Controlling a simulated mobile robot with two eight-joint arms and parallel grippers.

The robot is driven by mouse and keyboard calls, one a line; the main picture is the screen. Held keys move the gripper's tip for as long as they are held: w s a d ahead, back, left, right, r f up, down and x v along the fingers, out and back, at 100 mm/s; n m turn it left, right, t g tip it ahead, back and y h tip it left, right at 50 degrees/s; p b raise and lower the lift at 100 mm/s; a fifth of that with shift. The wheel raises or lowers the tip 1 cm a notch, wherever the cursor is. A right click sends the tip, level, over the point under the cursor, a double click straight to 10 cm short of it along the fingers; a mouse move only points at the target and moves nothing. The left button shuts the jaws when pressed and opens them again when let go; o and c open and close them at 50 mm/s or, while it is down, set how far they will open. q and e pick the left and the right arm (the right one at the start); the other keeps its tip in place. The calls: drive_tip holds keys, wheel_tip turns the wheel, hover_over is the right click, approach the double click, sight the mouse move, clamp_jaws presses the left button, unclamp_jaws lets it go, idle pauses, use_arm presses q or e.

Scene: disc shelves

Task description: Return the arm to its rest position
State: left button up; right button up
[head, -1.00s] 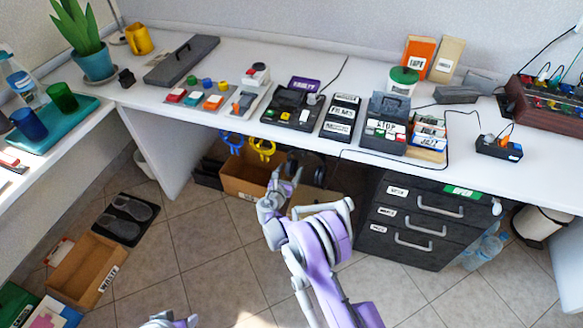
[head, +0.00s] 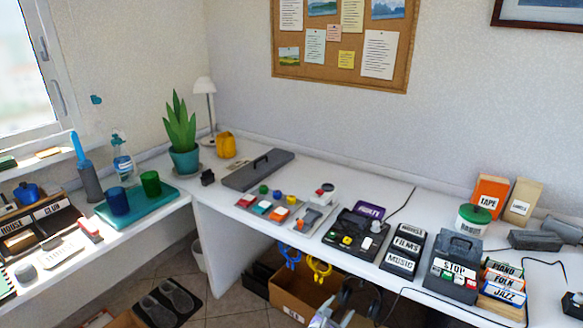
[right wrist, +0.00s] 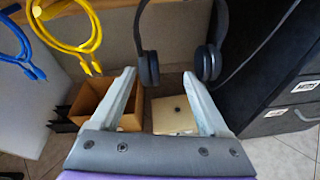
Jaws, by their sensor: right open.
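My right gripper (right wrist: 160,95) is open and empty in the right wrist view, its two grey fingers spread apart. It is below desk height, in front of black headphones (right wrist: 180,55) that hang under the desk. A cardboard box (right wrist: 100,92) and a pale lidded box (right wrist: 172,115) lie beyond the fingers on the floor. In the head view only a small part of the right gripper (head: 324,317) shows at the bottom edge. My left gripper is not in view.
Dark drawers (right wrist: 275,110) stand right of the gripper. Slippers (head: 168,303) lie on the floor at left.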

drive_tip(key=s+d+r+m+g+y, duration=0.2)
drive_tip(key=s+d+r+m+g, duration=0.1)
drive_tip(key=s+r+m, duration=0.4)
drive_tip(key=s+d+r+m+g+y, duration=0.1)
drive_tip(key=s+d+r+m+g, duration=0.15)
drive_tip(key=s+r+m, duration=0.6)
drive_tip(key=s+a+f+m+g+y, duration=0.1)
drive_tip(key=s+a+m+y, duration=0.15)
drive_tip(key=s+m, duration=0.65)
drive_tip(key=s+a+f+m+g+y, duration=0.1)
drive_tip(key=s+a+m+y, duration=0.15)
drive_tip(key=s, duration=1.35)
use_arm(q)
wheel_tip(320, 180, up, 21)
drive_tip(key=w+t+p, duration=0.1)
drive_tip(key=p, duration=1.7)
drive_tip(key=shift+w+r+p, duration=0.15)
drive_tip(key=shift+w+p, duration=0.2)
use_arm(e)
wheel_tip(320, 180, up, 21)
drive_tip(key=w+t, duration=0.1)
drive_tip(key=w, duration=0.1)
drive_tip(key=shift+w+d+r+y, duration=0.15)
drive_tip(key=shift+w+d+y, duration=0.15)
drive_tip(key=shift+d, duration=0.1)
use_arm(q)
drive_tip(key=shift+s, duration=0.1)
use_arm(e)
drive_tip(key=shift+s, duration=0.1)
